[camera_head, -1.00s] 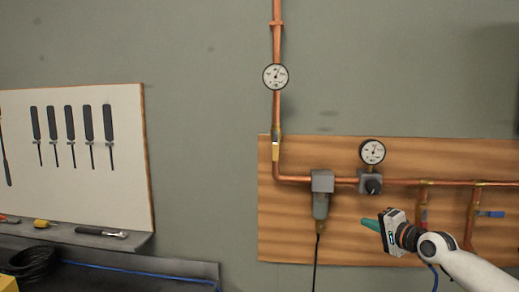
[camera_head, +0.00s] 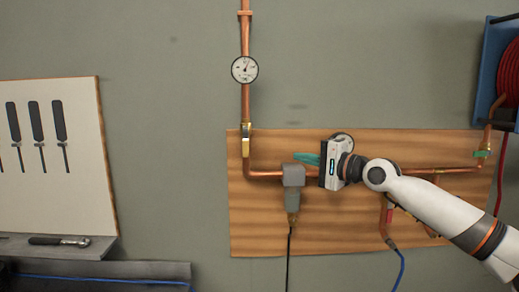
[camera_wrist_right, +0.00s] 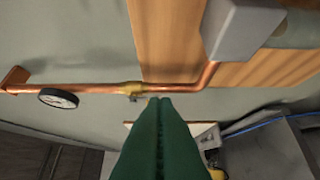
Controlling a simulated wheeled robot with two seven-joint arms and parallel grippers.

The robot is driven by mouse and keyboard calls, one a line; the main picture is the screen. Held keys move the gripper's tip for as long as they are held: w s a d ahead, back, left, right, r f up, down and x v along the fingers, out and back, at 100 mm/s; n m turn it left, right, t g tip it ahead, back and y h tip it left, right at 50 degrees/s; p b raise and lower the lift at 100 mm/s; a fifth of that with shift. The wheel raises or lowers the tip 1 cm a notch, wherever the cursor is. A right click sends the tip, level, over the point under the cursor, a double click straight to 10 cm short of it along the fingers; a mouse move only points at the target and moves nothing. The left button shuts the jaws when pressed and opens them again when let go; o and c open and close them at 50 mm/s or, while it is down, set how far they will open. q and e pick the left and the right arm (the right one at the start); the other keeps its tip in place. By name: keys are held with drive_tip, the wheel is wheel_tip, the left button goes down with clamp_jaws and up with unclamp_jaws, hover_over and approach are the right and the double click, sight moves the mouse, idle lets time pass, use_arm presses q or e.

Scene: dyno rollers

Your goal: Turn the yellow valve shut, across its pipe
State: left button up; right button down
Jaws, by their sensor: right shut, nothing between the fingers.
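The yellow valve (camera_head: 246,140) sits on the vertical copper pipe (camera_head: 246,105), just above its bend. Its yellow handle appears to lie along the pipe. In the right wrist view the valve (camera_wrist_right: 130,88) shows as a brassy fitting on the pipe, close to the fingertips in the picture. My right gripper (camera_head: 298,158) is to the right of the valve and a little lower, apart from it. Its teal fingers point left. In the right wrist view the fingers (camera_wrist_right: 158,102) are closed together with nothing between them. My left gripper is not in view.
A round gauge (camera_head: 244,69) is on the pipe above the valve. A grey box fitting (camera_head: 293,175) sits on the horizontal pipe near my right fingers. My right gripper partly hides another gauge. A red hose reel (camera_head: 511,75) is at right.

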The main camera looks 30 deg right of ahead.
sight(246, 142)
drive_tip(key=a+p+x, duration=0.3)
drive_tip(key=p+x, duration=0.7)
drive_tip(key=x, duration=0.2)
drive_tip(key=shift+s+p, duration=0.2)
drive_tip(key=shift+p, duration=0.15)
drive_tip(key=shift+f, duration=0.1)
